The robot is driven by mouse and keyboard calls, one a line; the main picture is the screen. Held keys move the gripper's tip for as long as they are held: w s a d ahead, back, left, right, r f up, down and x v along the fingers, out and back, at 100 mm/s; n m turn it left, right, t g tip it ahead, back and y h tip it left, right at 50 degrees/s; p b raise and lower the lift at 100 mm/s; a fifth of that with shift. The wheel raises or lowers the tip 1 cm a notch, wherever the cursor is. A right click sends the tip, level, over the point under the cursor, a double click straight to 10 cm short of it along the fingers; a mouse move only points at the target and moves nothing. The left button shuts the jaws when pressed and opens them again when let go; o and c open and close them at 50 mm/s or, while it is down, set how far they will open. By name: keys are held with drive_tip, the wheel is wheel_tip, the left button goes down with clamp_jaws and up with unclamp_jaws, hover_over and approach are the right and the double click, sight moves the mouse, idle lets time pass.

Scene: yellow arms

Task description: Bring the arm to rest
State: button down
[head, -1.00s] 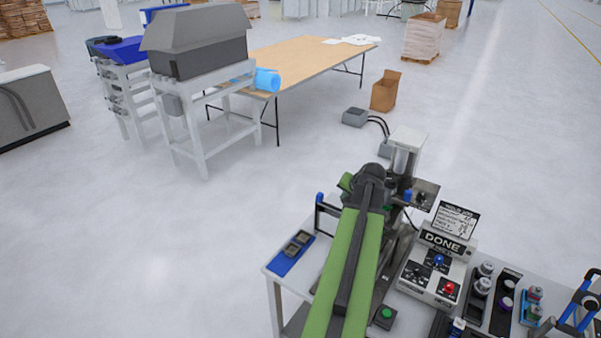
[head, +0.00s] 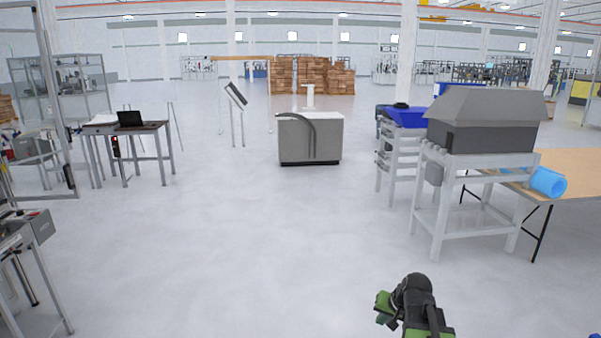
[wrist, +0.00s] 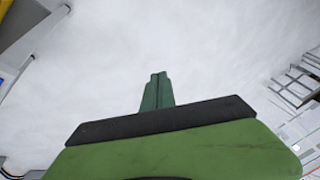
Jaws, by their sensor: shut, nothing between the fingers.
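My gripper (wrist: 157,92) shows in the wrist view as two narrow green fingers pressed together. It is shut and empty, with pale grey floor behind it. Part of my green and black arm (head: 413,303) shows low and right of centre in the head view. It is over open floor.
A white stand with a grey hooded machine (head: 487,120) is at right, beside a wooden-topped table (head: 575,172). A grey cabinet (head: 310,139) stands farther back. Work tables line the left side. The floor (head: 250,250) in the middle is clear.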

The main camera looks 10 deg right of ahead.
drive_tip(key=s+a+f+n+g+b, duration=0.1)
drive_tip(key=s+a+f+n+b, duration=0.15)
drive_tip(key=a, duration=0.65)
drive_tip(key=s+a+f+n+g+b, duration=0.15)
drive_tip(key=a+f, duration=0.25)
drive_tip(key=a, duration=0.4)
drive_tip(key=s+d+n+g+h, duration=0.1)
drive_tip(key=s+g, duration=0.1)
drive_tip(key=s, duration=0.5)
drive_tip(key=shift+f+p, duration=0.2)
drive_tip(key=shift+p, duration=0.25)
drive_tip(key=shift+w+d+g, duration=0.1)
drive_tip(key=shift+d+g, duration=0.05)
drive_tip(key=shift+g, duration=0.1)
